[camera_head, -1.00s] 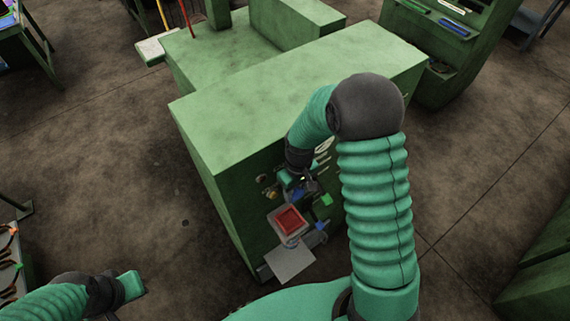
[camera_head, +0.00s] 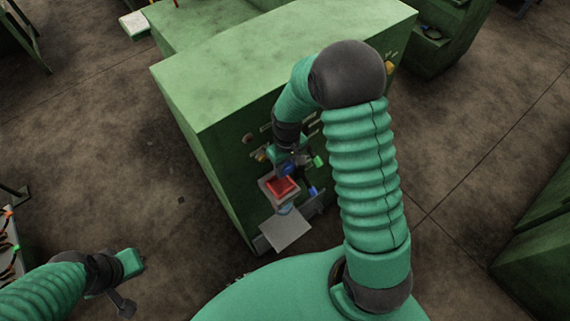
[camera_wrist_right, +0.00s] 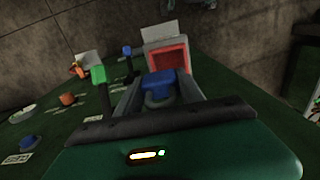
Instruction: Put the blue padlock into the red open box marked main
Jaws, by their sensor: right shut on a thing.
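The blue padlock (camera_wrist_right: 158,85) is between the fingers of my right gripper (camera_wrist_right: 155,97), which is shut on it. In the head view the right gripper (camera_head: 289,168) is at the front of the green cabinet, close above the red open box (camera_head: 282,187). In the right wrist view the red box (camera_wrist_right: 168,57) lies just beyond the padlock, with its red inside facing me and a pale lid beside it. Whether the padlock touches the box cannot be told. My left gripper (camera_head: 124,300) is at the lower left, away from the cabinet, and its jaws are unclear.
The green cabinet's front (camera_wrist_right: 60,120) carries several fittings. A green-topped lever (camera_wrist_right: 99,78) stands left of the right gripper, and a blue-topped one (camera_wrist_right: 127,52) farther off. A grey plate (camera_head: 285,233) is below the red box.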

